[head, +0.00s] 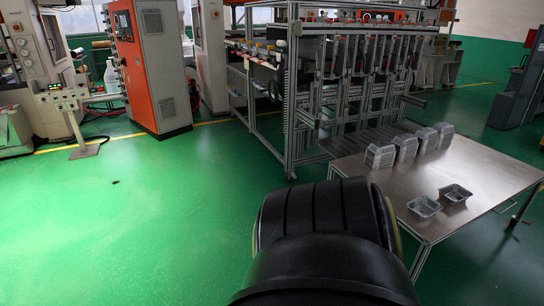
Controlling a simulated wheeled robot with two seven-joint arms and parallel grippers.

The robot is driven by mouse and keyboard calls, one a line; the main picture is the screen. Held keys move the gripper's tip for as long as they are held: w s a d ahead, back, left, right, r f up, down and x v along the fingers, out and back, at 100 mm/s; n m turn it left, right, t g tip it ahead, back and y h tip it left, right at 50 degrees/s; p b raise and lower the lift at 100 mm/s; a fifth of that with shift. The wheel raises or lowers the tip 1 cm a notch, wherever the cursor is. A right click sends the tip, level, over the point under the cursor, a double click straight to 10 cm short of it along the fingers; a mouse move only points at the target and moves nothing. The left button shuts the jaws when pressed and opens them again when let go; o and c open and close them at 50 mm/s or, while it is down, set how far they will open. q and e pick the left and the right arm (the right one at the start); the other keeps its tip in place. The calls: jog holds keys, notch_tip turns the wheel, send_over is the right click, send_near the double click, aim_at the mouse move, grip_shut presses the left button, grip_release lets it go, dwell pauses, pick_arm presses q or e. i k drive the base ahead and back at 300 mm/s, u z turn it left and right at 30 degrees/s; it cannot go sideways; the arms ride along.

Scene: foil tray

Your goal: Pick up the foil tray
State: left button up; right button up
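One foil tray (424,207) is nearer the table's front left edge. The other foil tray (455,193) lies just to its right and a little farther back. Several stacks of nested foil trays (380,156) stand in a row along the table's back left side. Neither of my grippers is in view. A large black part of my own arm fills the bottom centre and hides part of the table's left edge.
An aluminium-framed machine (290,90) stands behind the table, with rails reaching to the row of stacks. An orange and grey cabinet (150,65) stands at the back left. The green floor (150,220) is open at left. The table's right half is bare.

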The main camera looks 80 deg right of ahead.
aim_at(423, 206)
jog(key=z, duration=3.7)
jog(key=i, duration=0.4)
jog(key=z, duration=0.15)
